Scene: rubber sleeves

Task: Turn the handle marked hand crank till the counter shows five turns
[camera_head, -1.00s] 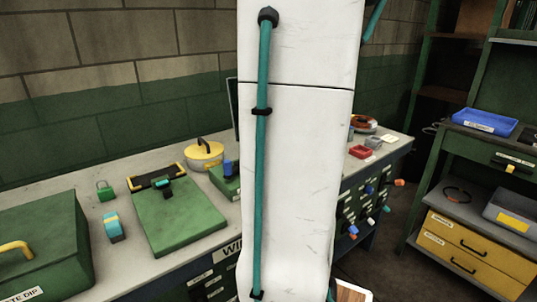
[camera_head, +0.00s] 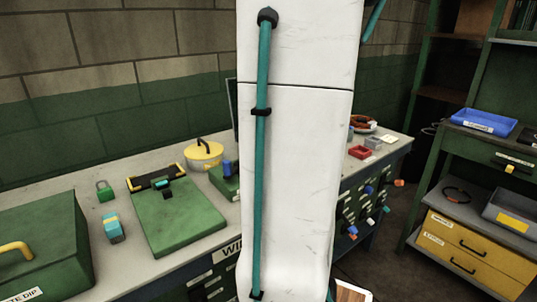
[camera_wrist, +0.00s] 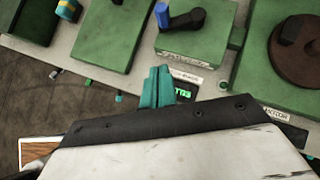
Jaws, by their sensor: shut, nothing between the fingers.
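The crank box (camera_wrist: 200,42) is green and stands on the bench, with a dark crank arm (camera_wrist: 186,20) on top. Its blue handle (camera_wrist: 163,15) points to the left end of the arm in the wrist view. The handle also shows in the head view (camera_head: 228,167), partly beside my white arm. A small counter with green digits (camera_wrist: 183,94) sits at the bench front, partly covered by my fingers; I cannot read its number. My gripper (camera_wrist: 158,72) has teal fingers, shut and empty, in front of the crank box and apart from the handle.
A green box with a brown disc (camera_wrist: 302,55) stands right of the crank box. A shelf unit with a blue tray (camera_head: 485,122) stands at the right.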

